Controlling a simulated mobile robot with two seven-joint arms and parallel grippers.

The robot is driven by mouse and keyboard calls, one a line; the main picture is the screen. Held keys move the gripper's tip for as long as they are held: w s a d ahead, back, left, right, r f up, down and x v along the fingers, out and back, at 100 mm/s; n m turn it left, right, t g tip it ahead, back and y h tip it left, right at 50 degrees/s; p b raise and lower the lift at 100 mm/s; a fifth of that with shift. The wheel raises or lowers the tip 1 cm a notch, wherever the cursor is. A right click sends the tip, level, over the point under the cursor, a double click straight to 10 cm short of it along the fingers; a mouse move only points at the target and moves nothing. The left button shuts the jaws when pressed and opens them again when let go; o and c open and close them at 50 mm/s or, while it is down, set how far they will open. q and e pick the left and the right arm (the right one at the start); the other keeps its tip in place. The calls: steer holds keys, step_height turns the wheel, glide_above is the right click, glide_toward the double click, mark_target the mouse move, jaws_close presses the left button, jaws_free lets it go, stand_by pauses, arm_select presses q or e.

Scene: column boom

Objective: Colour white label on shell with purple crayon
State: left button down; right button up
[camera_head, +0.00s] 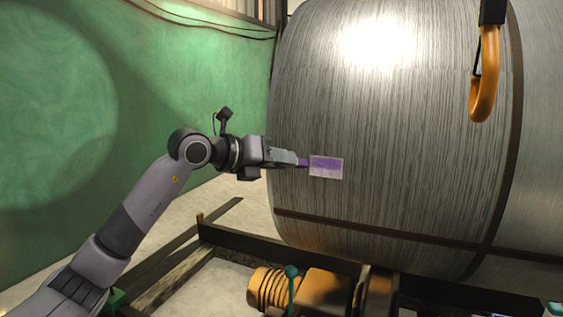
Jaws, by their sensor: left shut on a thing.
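The shell (400,120) is a large grey, streaked metal drum that fills the right half of the head view. The label (326,174) is a small rectangle on its left side. Its upper part is covered in purple and a paler strip shows along the bottom edge. My left gripper (299,162) comes in from the left and is shut on the purple crayon (303,162). Only a short purple piece of the crayon shows, just left of the label. I cannot tell whether its tip touches the shell. My right gripper is not in view.
An orange hook (485,80) hangs in front of the shell at upper right. Below the shell are a dark frame (225,236) and orange machinery (325,292) with a teal knob (292,271). A green wall (60,110) stands at left, with open floor before it.

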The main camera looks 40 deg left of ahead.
arm_select(q)
steer(key=shift+s+d+b, duration=0.25)
steer(key=shift+s+b, duration=0.3)
steer(key=shift+s, duration=0.35)
steer(key=shift+s+d+b, duration=0.2)
steer(key=shift+s+b, duration=0.35)
steer(key=shift+s, duration=0.4)
steer(key=shift+s+d+b, duration=0.25)
steer(key=shift+s+b, duration=0.3)
steer(key=shift+s, duration=0.35)
steer(key=s+b, duration=0.2)
steer(key=s, duration=0.1)
steer(key=shift+d, duration=0.35)
